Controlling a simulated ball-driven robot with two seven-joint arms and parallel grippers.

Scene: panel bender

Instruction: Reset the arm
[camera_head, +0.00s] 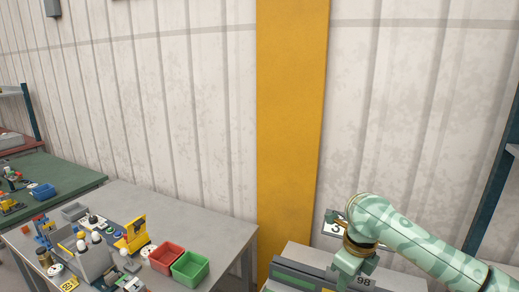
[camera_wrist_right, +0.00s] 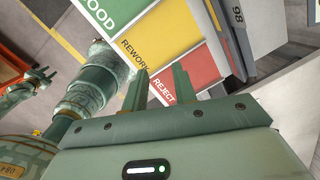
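My right arm comes in from the right in the head view and bends down at its wrist. My right gripper points down in front of the wall, its fingertips hidden in that view. In the right wrist view its two fingers (camera_wrist_right: 160,87) stand apart with nothing between them. Beyond them is a panel with a green GOOD field, a yellow REWORK field (camera_wrist_right: 157,42) and a red REJECT field (camera_wrist_right: 187,79). The fingers overlap the panel in the picture; I cannot tell contact. A small green claw-like part (camera_wrist_right: 35,80), perhaps my left gripper, shows far left, too small to read.
A grey table (camera_head: 207,227) at lower left bears a red bin (camera_head: 166,258), a green bin (camera_head: 190,268) and a yellow fixture (camera_head: 132,235). A green-topped table (camera_head: 55,178) stands farther left. A yellow column (camera_head: 291,120) rises against the pale wall. A dark shelf post (camera_head: 497,175) stands right.

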